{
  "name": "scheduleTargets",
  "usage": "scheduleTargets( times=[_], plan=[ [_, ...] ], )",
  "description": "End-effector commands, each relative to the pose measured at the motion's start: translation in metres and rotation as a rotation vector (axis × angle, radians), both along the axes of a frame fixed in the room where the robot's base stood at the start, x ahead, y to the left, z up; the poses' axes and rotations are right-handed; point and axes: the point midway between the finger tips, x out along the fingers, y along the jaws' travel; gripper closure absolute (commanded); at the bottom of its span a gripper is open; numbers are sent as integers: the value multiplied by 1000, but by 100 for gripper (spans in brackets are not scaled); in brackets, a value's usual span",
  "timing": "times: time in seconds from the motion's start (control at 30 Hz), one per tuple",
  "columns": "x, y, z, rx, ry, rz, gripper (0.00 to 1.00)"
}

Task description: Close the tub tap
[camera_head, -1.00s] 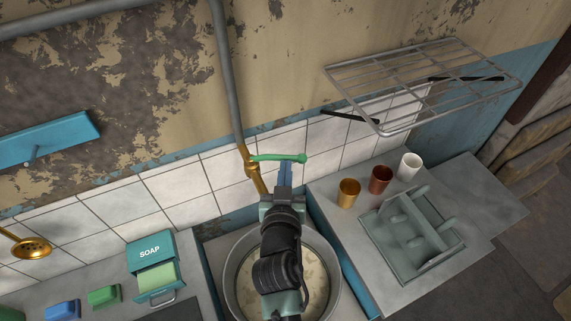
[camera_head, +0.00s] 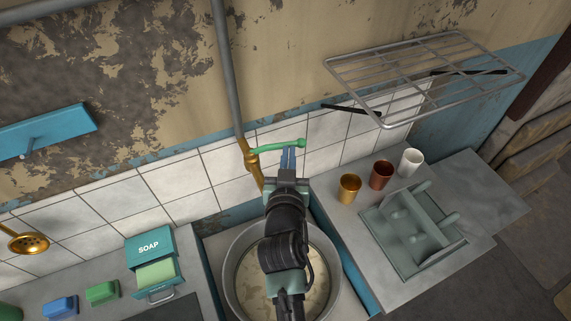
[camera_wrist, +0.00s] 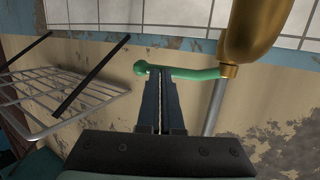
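The tub tap is a brass pipe fitting (camera_head: 250,160) on the tiled wall, with a long green lever handle (camera_head: 279,147) reaching right and slightly up. The handle (camera_wrist: 195,73) also crosses the wrist view at my fingertips, beside the brass body (camera_wrist: 252,35). My gripper (camera_head: 288,151) is just below the handle, near its right half. Its two blue fingers (camera_wrist: 160,74) are almost together, with only a thin slit between them. The tips appear to meet the handle, which lies across them, not between them; exact contact is hard to tell.
A large round metal pot (camera_head: 234,290) with pale contents is under my arm. A wire rack (camera_head: 420,75) juts from the wall at right. Cups (camera_head: 380,175) and a grey-green tray (camera_head: 375,235) are on the right counter; a soap box (camera_head: 150,245) is at left.

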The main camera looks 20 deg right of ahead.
Motion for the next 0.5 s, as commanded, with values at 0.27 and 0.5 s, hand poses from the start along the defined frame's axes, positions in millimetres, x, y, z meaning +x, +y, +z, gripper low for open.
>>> scheduleTargets(
  times=[0.27, 0.5],
  plan=[
    [13, -10, -2, 0, 0, -4, 100],
    [19, -13, -1, -1, 0, -4, 100]
  ],
)
